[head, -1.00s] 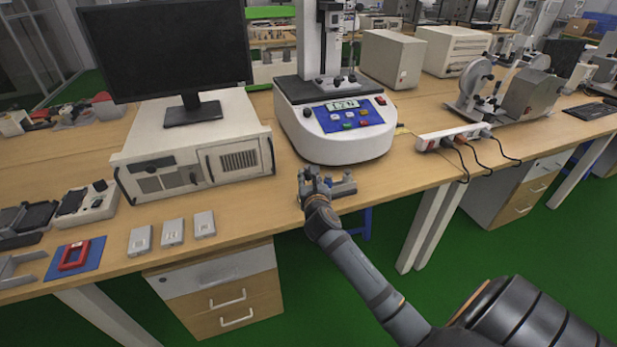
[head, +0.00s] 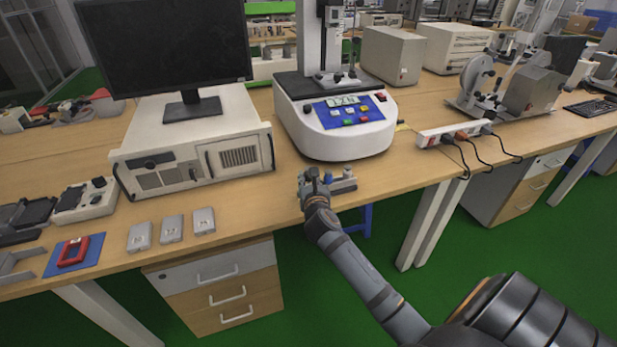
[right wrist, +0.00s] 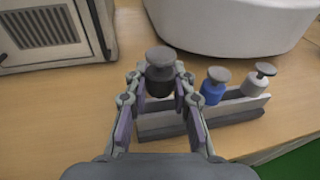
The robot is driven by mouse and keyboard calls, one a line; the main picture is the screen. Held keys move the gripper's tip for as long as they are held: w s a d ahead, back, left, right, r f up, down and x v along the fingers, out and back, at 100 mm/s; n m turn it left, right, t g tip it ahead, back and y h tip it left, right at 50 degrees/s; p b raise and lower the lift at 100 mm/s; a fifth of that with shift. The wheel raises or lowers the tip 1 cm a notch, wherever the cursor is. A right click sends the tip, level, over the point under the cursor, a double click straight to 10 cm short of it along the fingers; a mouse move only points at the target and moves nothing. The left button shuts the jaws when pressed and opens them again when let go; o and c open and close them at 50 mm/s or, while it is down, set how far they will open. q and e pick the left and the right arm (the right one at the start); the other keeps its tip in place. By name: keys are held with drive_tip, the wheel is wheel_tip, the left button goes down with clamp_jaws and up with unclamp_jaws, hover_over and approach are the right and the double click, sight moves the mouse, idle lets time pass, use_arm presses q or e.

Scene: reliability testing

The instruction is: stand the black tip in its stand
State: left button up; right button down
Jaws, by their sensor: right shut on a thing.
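My right gripper (head: 313,180) is at the front table edge; its fingers also show in the right wrist view (right wrist: 160,82). It is shut on the black tip (right wrist: 159,80), which has a grey round cap and appears upright. The tip is over the left part of the low grey stand (right wrist: 238,110), which also shows in the head view (head: 345,186). I cannot tell whether its lower end touches the stand, as the fingers hide it. A blue tip (right wrist: 213,90) and a grey tip (right wrist: 258,80) stand upright in the stand to the right. My left gripper is not in view.
A white testing machine (head: 340,140) stands just behind the stand. A beige case (head: 190,155) under a monitor (head: 165,50) is to the left. Small grey blocks (head: 172,229) lie at the front left. The table edge is close in front of the stand.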

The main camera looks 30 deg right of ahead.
drive_tip(key=shift+f, duration=0.65)
drive_tip(key=shift+f+b, duration=0.35)
drive_tip(key=shift+f, duration=0.4)
drive_tip(key=shift+s+f+p, duration=0.1)
drive_tip(key=shift+f+p, duration=0.1)
drive_tip(key=shift+p, duration=0.1)
